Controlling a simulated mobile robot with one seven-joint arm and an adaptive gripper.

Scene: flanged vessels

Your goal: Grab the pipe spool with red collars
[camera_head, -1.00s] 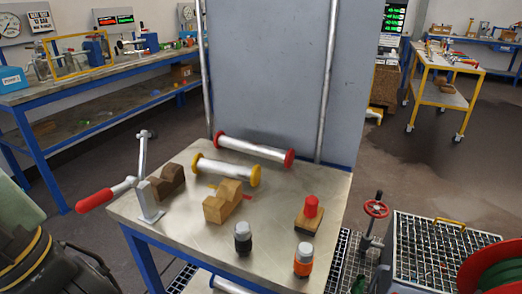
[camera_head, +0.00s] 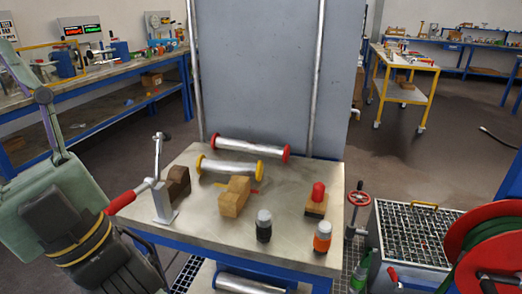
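The pipe spool with red collars (camera_head: 250,147) is a silver tube with a red disc at each end. It lies on its side at the back of the metal-topped table (camera_head: 285,190), close in front of the grey panel. A second spool with yellow collars (camera_head: 229,168) lies just in front of it, roughly parallel. The red-collared spool's tube and both collars are in plain sight. My gripper is not in view.
A wooden V-block (camera_head: 235,197), a darker block (camera_head: 178,184), a red-handled clamp (camera_head: 160,195), a red-topped piece (camera_head: 317,200) and two small bottles share the table. The grey panel (camera_head: 258,75) stands behind.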

